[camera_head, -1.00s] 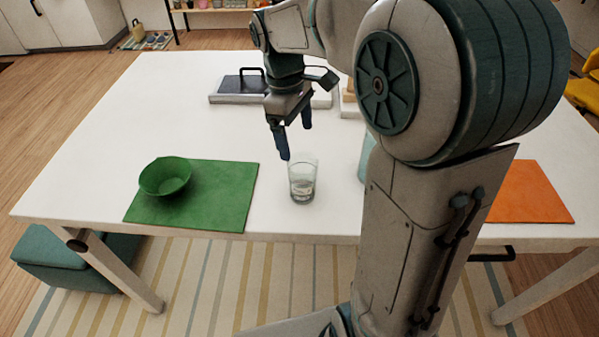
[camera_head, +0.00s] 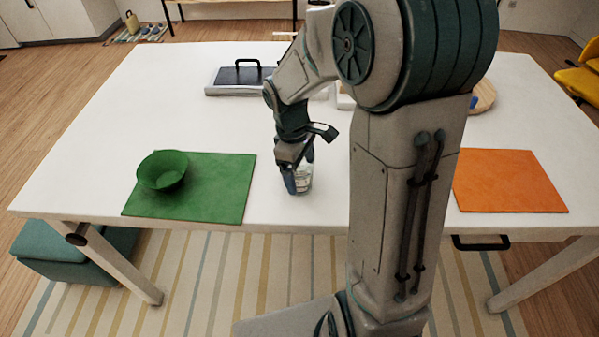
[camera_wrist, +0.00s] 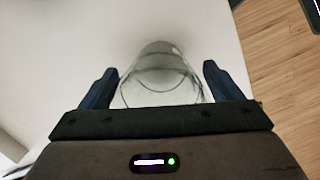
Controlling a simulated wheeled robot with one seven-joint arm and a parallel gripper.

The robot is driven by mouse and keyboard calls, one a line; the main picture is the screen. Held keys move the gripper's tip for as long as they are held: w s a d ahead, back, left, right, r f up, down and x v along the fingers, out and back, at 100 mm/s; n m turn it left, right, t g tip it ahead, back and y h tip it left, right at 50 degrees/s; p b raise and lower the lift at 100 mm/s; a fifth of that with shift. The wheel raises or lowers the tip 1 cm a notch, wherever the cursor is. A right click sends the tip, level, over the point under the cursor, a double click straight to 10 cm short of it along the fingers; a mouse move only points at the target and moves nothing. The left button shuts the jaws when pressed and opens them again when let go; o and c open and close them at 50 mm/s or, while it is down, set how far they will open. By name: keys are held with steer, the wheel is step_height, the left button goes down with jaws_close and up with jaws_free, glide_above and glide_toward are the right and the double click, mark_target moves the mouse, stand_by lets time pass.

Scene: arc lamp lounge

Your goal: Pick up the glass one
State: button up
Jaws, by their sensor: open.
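A clear drinking glass (camera_head: 304,181) stands upright on the white table (camera_head: 300,217) near its front edge, just right of the green mat. My gripper (camera_head: 297,180) is lowered at the glass, and its fingers hide part of it in the head view. In the wrist view the glass (camera_wrist: 160,78) lies between the two dark blue fingers of my gripper (camera_wrist: 158,85). A gap shows on each side between finger and glass, so the jaws are open around it.
A green bowl (camera_head: 163,170) sits on a green mat (camera_head: 215,190) to the left. An orange mat (camera_head: 510,181) lies at the right. A dark-topped tray-like item with a black handle (camera_head: 240,77) lies at the back. My arm hides part of the table.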

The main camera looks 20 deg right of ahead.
steer(key=c, duration=1.2)
